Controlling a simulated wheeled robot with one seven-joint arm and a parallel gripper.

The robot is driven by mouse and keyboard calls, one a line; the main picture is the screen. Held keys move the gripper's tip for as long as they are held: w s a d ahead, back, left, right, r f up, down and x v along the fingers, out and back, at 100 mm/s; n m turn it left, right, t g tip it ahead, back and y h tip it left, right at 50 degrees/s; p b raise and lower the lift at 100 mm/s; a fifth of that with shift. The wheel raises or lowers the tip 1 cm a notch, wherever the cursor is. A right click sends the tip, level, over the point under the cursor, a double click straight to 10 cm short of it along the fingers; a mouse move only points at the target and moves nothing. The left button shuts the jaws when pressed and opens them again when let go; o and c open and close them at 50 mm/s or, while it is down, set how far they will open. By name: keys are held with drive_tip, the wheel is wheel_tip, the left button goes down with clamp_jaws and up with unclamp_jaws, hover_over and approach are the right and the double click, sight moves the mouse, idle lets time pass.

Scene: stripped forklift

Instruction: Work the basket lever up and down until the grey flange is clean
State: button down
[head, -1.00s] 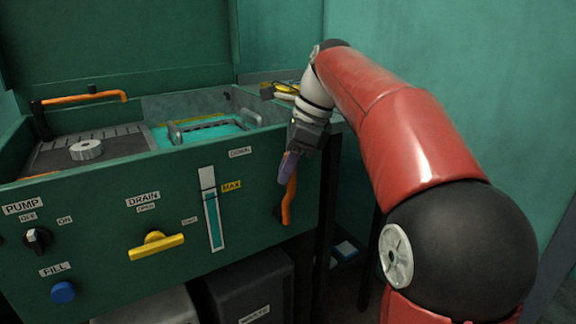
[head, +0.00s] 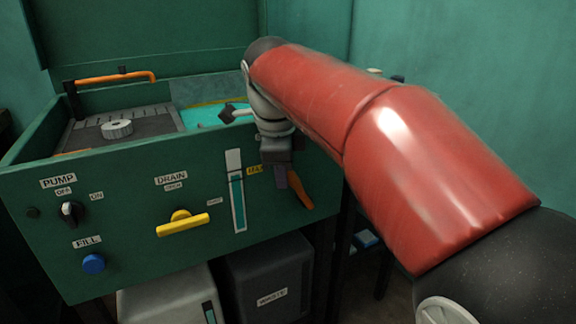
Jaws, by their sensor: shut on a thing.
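The basket lever (head: 302,194) is the orange handle at the right end of the green washer's front panel. It slants from lower right to upper left. My gripper (head: 283,180) is shut on its upper part, and my wrist and red arm hide much around it. A grey round flange (head: 117,128), ring-shaped with a hole, lies on the dark slotted drainboard at the left of the tub. Its dirt is too small to judge. Turquoise liquid (head: 192,118) shows in the tub behind the panel. The basket is mostly hidden by my arm.
The front panel carries the pump knob (head: 71,212), yellow drain handle (head: 182,223), blue fill button (head: 93,264) and a level gauge (head: 237,190). Bins (head: 272,280) stand below. A wall closes the right side.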

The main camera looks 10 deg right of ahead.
drive_tip(key=shift+a, duration=0.1)
idle(0.3)
drive_tip(key=c, duration=1.3)
unclamp_jaws()
drive_tip(key=shift+r, duration=0.1)
drive_tip(key=p+v, duration=0.1)
drive_tip(key=v, duration=0.6)
drive_tip(key=shift+s+a+r, duration=0.1)
drive_tip(key=shift+s+r, duration=0.05)
drive_tip(key=shift+r, duration=0.1)
drive_tip(key=shift+s, duration=0.1)
